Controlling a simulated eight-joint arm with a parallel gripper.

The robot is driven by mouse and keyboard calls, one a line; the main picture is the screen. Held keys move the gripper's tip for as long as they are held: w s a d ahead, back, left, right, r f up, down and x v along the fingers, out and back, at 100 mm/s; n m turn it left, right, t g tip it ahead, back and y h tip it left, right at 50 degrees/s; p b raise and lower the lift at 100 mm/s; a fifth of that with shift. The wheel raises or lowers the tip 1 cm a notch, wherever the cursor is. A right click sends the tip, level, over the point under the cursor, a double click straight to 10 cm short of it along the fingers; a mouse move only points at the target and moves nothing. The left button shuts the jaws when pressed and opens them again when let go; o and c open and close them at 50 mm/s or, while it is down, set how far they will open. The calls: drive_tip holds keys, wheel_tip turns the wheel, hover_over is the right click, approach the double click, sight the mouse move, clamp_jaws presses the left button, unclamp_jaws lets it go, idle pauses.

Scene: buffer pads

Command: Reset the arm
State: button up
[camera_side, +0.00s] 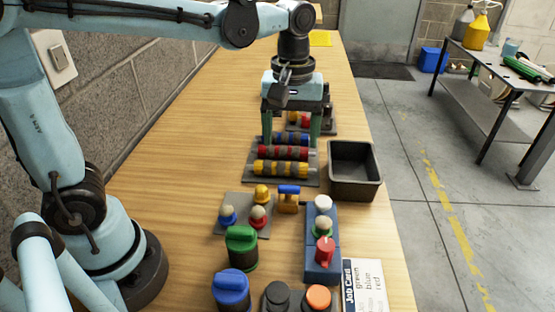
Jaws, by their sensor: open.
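My arm reaches in from the left and back over the wooden table (170,170). My gripper (291,135) points down with its two fingers wide apart and nothing seen between them. It is over or just behind a dark tray (258,180) that holds a blue-banded roll (292,140), a red-banded roll (283,153) and a yellow-banded roll (281,169). The fingertips are close to the blue-banded roll; I cannot tell whether they touch it. A further dark tray (327,127) with small parts is partly hidden behind my gripper.
A black bin (354,170) stands right of the rolls. In front are a grey pad (232,230) with knobs, a blue block (322,268) with knobs, green (242,248) and blue (231,290) capped jars, and a job card (365,287). The table's left side is clear.

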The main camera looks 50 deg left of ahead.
drive_tip(key=s+a+f+m+t, duration=0.3)
drive_tip(key=s+a+m+t, duration=0.2)
drive_tip(key=m+t, duration=0.2)
drive_tip(key=shift+s+a+m, duration=0.3)
drive_tip(key=shift+a+m, duration=0.05)
drive_tip(key=shift+m, duration=0.75)
